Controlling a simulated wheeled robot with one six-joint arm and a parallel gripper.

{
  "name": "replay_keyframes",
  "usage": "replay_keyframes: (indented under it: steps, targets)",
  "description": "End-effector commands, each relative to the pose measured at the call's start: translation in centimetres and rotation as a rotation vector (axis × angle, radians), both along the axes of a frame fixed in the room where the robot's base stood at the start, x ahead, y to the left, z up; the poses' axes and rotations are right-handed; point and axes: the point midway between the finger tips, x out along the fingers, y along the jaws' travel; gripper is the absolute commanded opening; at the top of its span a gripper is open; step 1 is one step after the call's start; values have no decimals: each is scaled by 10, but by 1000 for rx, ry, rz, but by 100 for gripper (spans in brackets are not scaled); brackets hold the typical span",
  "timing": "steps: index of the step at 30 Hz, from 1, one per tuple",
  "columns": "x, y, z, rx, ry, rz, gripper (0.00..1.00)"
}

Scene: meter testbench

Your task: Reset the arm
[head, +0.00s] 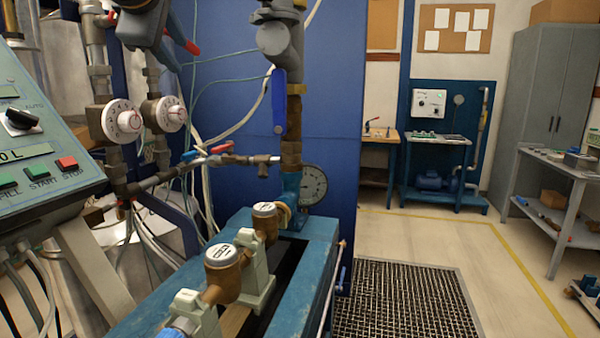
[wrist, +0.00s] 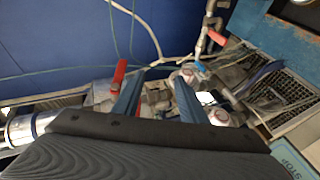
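My gripper (wrist: 157,88) shows in the wrist view with its two blue fingers apart and nothing clearly held between them. Pipework and a white round-faced part lie behind and between the fingers. A red handle (wrist: 119,73) appears close beside the left finger; I cannot tell whether they touch. In the head view a dark grey body with a red tip (head: 150,22) shows at the top left, cut off by the frame; I cannot tell whether it is part of my arm.
The control panel (head: 38,165) stands at the left. Two white dials (head: 122,121) and pipes are beside it. The blue bench (head: 312,240) carries brass meters (head: 222,272). A pressure gauge (head: 313,184) is behind. Floor at the right is open, with a grate (head: 405,300).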

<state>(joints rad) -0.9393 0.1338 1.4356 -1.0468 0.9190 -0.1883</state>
Motion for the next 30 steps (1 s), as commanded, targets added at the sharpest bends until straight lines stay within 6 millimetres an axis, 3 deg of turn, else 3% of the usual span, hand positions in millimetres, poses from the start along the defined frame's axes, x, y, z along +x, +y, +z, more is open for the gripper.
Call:
replay_keyframes:
  steps: [8,11,17,23,26,30]
  targets:
    - [24,-55,-74,20,141,-90,38]
    - [31,-87,-114,41,221,-146,38]
    - [28,-178,-218,123,427,-318,38]
    - [-8,-270,-316,252,626,-537,38]
    - [-37,-314,-361,334,718,-665,38]
    - [-92,-369,-419,471,836,-869,38]
